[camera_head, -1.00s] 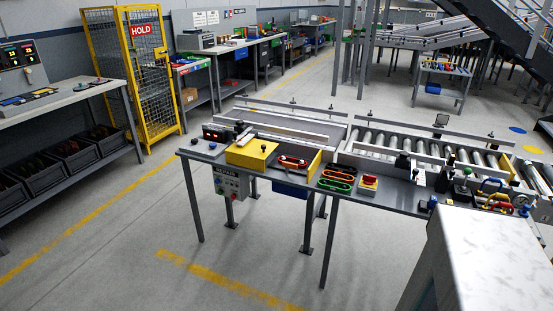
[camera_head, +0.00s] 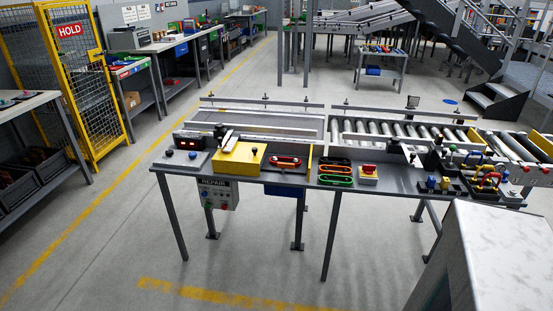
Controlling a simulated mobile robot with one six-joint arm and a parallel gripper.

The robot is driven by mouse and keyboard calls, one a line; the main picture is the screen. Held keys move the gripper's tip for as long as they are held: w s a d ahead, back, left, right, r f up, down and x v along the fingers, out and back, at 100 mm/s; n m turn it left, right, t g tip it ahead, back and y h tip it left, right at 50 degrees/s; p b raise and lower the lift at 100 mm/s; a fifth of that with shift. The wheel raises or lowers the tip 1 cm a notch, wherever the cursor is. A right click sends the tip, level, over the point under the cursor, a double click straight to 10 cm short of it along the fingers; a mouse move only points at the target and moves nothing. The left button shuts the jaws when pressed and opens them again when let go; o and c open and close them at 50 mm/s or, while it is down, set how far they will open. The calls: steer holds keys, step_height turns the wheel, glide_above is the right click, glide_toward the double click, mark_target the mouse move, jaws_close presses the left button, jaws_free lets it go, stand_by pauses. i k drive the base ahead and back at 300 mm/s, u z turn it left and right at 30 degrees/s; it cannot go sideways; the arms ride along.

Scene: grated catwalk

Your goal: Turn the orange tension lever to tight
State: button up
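The workbench (camera_head: 400,179) stands ahead with a roller conveyor (camera_head: 395,130) behind it. I cannot pick out the orange tension lever with certainty. A reddish-orange curved handle (camera_head: 490,179) shows among small fittings at the bench's right end. A red loop-shaped piece (camera_head: 286,162) lies beside the yellow block (camera_head: 239,158) left of centre. Both are too small to read any tight mark or lever position. My gripper is not in view.
A grey REPAIR box (camera_head: 217,192) hangs below the bench. A yellow HOLD cage (camera_head: 70,80) stands at left. The floor in front is clear.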

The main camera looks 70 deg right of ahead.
mark_target(283, 166)
steer(key=z, duration=0.5)
steer(key=i, duration=0.9)
steer(key=z, duration=0.4)
